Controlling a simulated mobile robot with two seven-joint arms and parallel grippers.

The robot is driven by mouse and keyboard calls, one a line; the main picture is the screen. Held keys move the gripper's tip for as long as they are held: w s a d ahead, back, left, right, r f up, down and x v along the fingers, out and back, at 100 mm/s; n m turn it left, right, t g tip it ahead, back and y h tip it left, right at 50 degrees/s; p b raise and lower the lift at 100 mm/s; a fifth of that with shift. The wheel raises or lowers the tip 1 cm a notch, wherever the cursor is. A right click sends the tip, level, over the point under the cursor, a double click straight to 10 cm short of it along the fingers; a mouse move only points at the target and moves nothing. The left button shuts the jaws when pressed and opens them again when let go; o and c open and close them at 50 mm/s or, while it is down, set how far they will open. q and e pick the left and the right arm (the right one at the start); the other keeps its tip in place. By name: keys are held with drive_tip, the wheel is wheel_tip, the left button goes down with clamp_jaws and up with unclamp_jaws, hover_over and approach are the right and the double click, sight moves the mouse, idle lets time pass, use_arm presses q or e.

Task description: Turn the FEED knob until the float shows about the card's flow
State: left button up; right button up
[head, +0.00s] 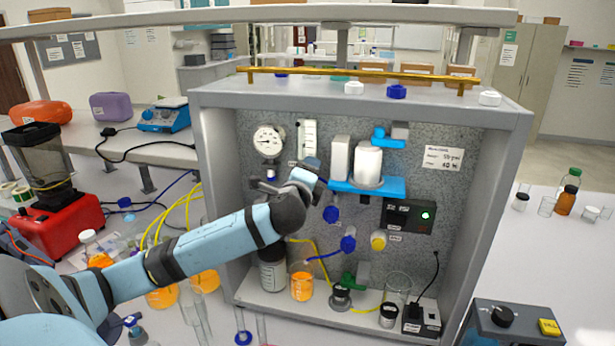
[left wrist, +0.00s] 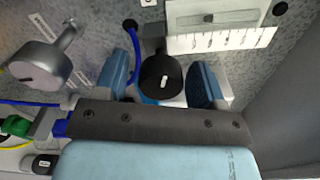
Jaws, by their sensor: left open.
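The flow meter (head: 308,140), a clear upright tube with a scale, is on the rig's back panel; the left wrist view shows its scale (left wrist: 225,38) and a small dark float (left wrist: 208,17). The reading is not legible. A black knob with a white mark (left wrist: 161,76) sits between the fingers of my left gripper (left wrist: 162,84). The gripper is open around it, with no clear contact. In the head view my left gripper (head: 312,170) hides this knob below the flow meter. I cannot read a FEED label. The card (head: 443,158) is on the panel's right; its lines are too small to read surely.
A pressure gauge (head: 268,141) is left of the flow meter. A blue bracket (head: 368,187) with white canisters is to the right. Blue knobs (head: 348,243) and a yellow knob (head: 378,240) are below. Bottles and beakers stand on the rig's floor. The rig's side walls (head: 213,190) enclose the space.

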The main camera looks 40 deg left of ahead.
use_arm(q)
drive_tip(key=shift+d, duration=0.1)
drive_tip(key=shift+s+d+f, duration=0.1)
drive_tip(key=shift+s+d, duration=0.05)
drive_tip(key=shift+s, duration=0.15)
drive_tip(key=b+v, duration=0.3)
drive_tip(key=v, duration=1)
drive_tip(key=shift+b, duration=0.35)
idle(1.3)
